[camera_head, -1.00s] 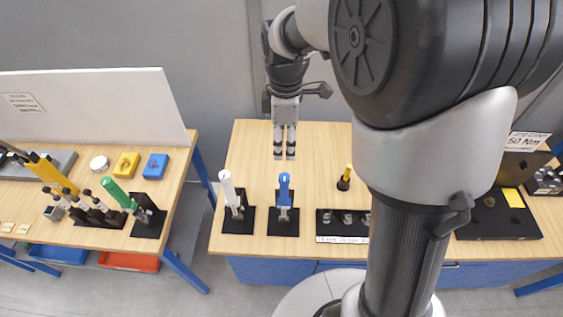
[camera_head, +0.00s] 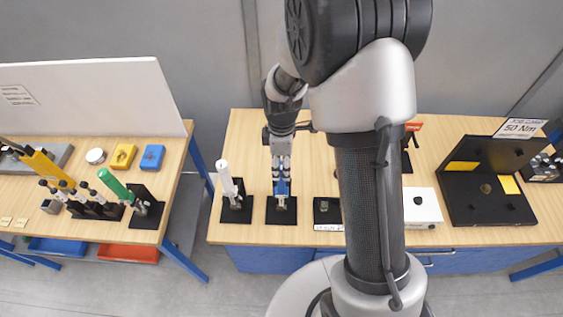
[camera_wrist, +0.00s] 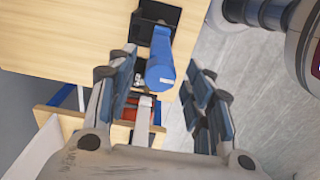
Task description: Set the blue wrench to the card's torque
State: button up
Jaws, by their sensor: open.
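The blue wrench (camera_head: 281,187) stands handle up in a black stand (camera_head: 272,217) near the front edge of the middle table. In the wrist view, its blue handle (camera_wrist: 160,66) shows end-on between my fingers. My gripper (camera_head: 281,177) is above the wrench, pointing down, with its fingertips around the handle top. In the wrist view, my gripper (camera_wrist: 162,72) is open, with a gap on both sides of the handle. The job card (camera_head: 519,127) at the right reads 50 Nm. The wrench's scale is not readable.
A white wrench (camera_head: 227,178) stands close to the left of the blue one. A socket rack (camera_head: 326,212) is close to its right, partly behind my arm. A white box (camera_head: 423,207) and an open black case (camera_head: 470,209) are farther right.

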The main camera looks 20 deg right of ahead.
jog(key=shift+c, duration=0.3)
jog(key=c, duration=1)
